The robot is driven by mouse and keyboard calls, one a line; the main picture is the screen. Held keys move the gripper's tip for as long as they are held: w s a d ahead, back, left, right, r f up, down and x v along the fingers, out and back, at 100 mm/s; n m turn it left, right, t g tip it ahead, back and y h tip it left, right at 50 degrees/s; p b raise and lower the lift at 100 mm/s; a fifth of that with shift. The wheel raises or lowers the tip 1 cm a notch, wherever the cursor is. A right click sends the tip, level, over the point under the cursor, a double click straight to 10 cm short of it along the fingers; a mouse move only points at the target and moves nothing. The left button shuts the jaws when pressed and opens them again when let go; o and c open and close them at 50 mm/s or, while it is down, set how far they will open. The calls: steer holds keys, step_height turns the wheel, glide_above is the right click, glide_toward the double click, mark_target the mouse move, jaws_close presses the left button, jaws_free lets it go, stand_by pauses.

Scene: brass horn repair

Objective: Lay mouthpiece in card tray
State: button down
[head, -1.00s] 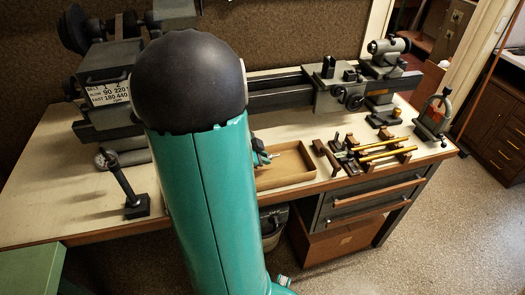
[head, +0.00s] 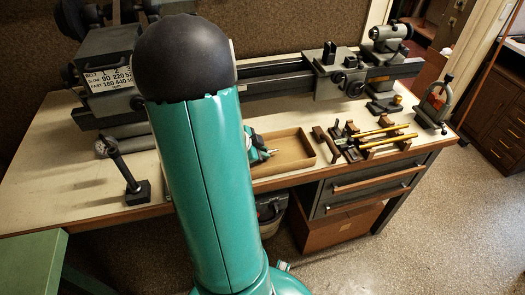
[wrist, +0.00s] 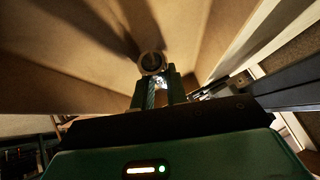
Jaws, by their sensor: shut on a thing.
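The card tray (head: 294,168) is a shallow tan box near the front edge of the bench, just right of my arm in the head view. My gripper (head: 266,153) is at the left part of the tray, partly hidden behind my arm. In the wrist view my gripper (wrist: 155,92) is shut on the mouthpiece (wrist: 152,63), which shows its round, dark-centred end with a metallic rim. Tan card surfaces fill the picture behind it. I cannot tell whether the mouthpiece touches the tray floor.
Right of the tray stands a rack (head: 372,142) with brass rods. The lathe (head: 340,72) runs along the back. A dial gauge stand (head: 137,190) is at left, and a clamp-like stand (head: 434,105) at the right end. Bare bench lies around the gauge stand.

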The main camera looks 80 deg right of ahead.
steer(key=shift+f, duration=0.25)
steer(key=c, duration=1.3)
jaws_free()
steer(key=shift+a, duration=0.1)
steer(key=shift+o, duration=0.2)
steer(key=shift+a+f, duration=0.1)
steer(key=shift+f, duration=0.1)
steer(key=shift+o, duration=1.3)
steer(key=shift+r, duration=0.45)
steer(key=shift+o, duration=0.5)
steer(key=shift+d+r, duration=0.2)
steer(key=shift+r, duration=3.6)
